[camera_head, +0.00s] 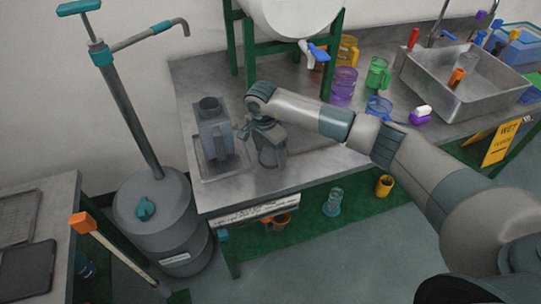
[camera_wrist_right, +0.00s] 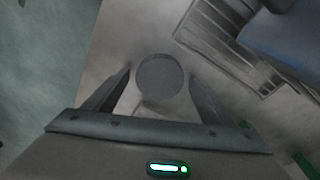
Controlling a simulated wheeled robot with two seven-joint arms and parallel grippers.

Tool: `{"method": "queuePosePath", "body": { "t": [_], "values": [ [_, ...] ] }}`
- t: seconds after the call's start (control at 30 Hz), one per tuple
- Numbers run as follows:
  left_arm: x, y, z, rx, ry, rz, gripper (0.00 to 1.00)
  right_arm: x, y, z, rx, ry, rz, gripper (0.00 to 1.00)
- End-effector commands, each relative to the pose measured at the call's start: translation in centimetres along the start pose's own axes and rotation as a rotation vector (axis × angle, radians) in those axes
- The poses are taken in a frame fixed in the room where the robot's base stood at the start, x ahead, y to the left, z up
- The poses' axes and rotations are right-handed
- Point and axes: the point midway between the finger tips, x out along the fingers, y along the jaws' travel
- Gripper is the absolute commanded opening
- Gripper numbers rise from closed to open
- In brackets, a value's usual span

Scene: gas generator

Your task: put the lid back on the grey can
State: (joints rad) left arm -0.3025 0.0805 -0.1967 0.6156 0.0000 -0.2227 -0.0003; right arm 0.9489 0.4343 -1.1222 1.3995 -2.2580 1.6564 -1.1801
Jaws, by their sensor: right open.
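A grey can (camera_head: 272,157) stands near the front edge of the metal counter, directly below my right gripper (camera_head: 262,131). The gripper and wrist cover much of its top. In the right wrist view a round dark grey disc (camera_wrist_right: 160,77) lies between my two open fingers (camera_wrist_right: 158,92), with a paler part below it. I cannot tell whether this disc is a lid or the can's own top, or whether the fingers touch it. No separate lid shows clearly in the head view. My left gripper is not in view.
A blue-grey generator (camera_head: 214,138) stands on a shallow tray (camera_head: 227,174) just left of the can. Coloured jugs, including a purple one (camera_head: 343,84), and a sink (camera_head: 455,80) are to the right. A grey drum with a pump (camera_head: 168,215) stands left of the counter.

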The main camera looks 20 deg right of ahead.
Motion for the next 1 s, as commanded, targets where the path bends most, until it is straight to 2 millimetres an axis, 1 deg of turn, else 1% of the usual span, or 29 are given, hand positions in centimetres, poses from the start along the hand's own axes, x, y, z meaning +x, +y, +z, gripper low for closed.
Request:
{"method": "queuePosePath", "body": {
  "t": [0.1,0.17,0.37,0.47,0.5,0.57,0.87,1.0],
  "values": [
    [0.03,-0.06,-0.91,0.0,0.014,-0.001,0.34,0.02,0.0,0.01,0.0,0.0,0.0,0.77],
    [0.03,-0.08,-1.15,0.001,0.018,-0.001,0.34,0.02,0.0,0.01,0.0,0.0,0.0,0.77],
    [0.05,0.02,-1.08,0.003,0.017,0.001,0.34,0.0,0.0,0.02,0.0,0.0,0.0,0.77],
    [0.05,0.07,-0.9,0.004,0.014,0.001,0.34,0.0,0.01,0.01,0.0,0.0,0.0,0.55],
    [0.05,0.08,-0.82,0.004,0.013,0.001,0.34,0.0,0.01,0.01,0.0,0.0,0.0,0.46],
    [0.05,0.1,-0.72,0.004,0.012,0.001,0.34,0.0,0.01,0.01,0.0,0.0,0.0,0.33],
    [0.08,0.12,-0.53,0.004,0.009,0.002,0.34,-0.04,0.0,0.0,0.0,0.0,0.0,0.33],
    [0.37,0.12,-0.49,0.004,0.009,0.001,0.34,-0.39,-0.02,-0.06,0.0,0.0,0.0,0.33]
  ]
}}
